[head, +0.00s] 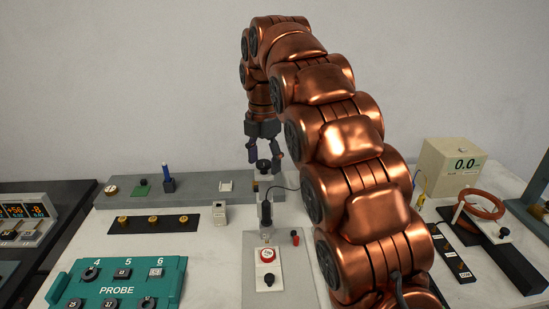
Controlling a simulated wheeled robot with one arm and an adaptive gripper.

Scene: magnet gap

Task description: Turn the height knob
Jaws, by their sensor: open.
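A black knob (263,165) tops a small post at the right end of the long grey bench block (205,183); it is likely the height knob, but I can read no label on it. My gripper (265,157) points down over this knob with its fingers spread and nothing held. The fingertips show to the left and right of the knob, near its level. I cannot tell whether they touch it. A dark cylinder (265,212) on a cable stands upright just in front of the post.
In front lies a grey plate (290,282) with a red-and-white button and a black knob. A green PROBE box (118,285) stands front left. Right are a beige meter (450,168) reading 0.0 and a copper ring (481,204). My arm hides the right-centre of the table.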

